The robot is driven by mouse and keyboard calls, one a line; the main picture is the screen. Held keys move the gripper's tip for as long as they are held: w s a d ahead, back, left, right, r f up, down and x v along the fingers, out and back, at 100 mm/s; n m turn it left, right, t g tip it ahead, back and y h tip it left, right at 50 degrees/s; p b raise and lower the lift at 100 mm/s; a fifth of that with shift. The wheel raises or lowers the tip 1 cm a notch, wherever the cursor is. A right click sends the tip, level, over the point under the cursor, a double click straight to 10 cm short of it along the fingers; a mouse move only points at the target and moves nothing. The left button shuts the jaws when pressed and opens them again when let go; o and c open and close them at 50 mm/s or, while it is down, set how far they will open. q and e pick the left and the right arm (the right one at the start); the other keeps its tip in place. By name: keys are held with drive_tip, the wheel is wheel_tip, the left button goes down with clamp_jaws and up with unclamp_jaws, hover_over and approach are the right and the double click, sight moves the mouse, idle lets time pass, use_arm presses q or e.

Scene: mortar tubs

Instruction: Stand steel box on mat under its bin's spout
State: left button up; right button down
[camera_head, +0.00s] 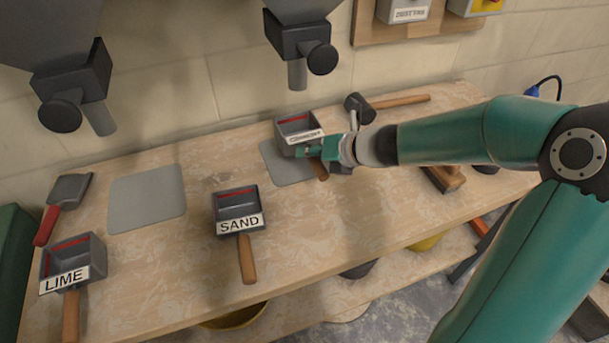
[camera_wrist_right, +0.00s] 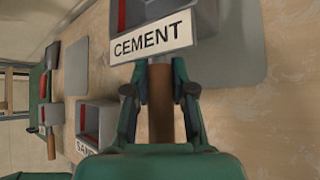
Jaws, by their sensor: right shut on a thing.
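The steel box labelled CEMENT (camera_head: 294,124) has a wooden handle and a red line inside. It is upright at the right grey mat (camera_head: 285,171), in the picture below the right bin's spout (camera_head: 297,74). I cannot tell whether its base touches the mat. My right gripper (camera_head: 318,152) is shut on its handle; the wrist view shows the handle (camera_wrist_right: 161,105) between the fingers. The SAND box (camera_head: 235,203) and LIME box (camera_head: 72,262) stand on the bench in front. The left mat (camera_head: 147,198) is bare, below the left spout (camera_head: 98,117). My left gripper is out of view.
A mallet (camera_head: 395,102) lies behind the cement box on the bench (camera_head: 330,217). A red-handled scoop (camera_head: 70,190) lies at the far left. A wooden-backed tool (camera_head: 443,180) lies to the right, under my arm. The bench between the mats is clear.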

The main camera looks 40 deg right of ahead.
sight(310, 177)
drive_tip(key=shift+f+b, duration=1.35)
drive_tip(key=shift+f, duration=0.65)
drive_tip(key=shift+r, duration=0.1)
drive_tip(key=c, duration=1)
unclamp_jaws()
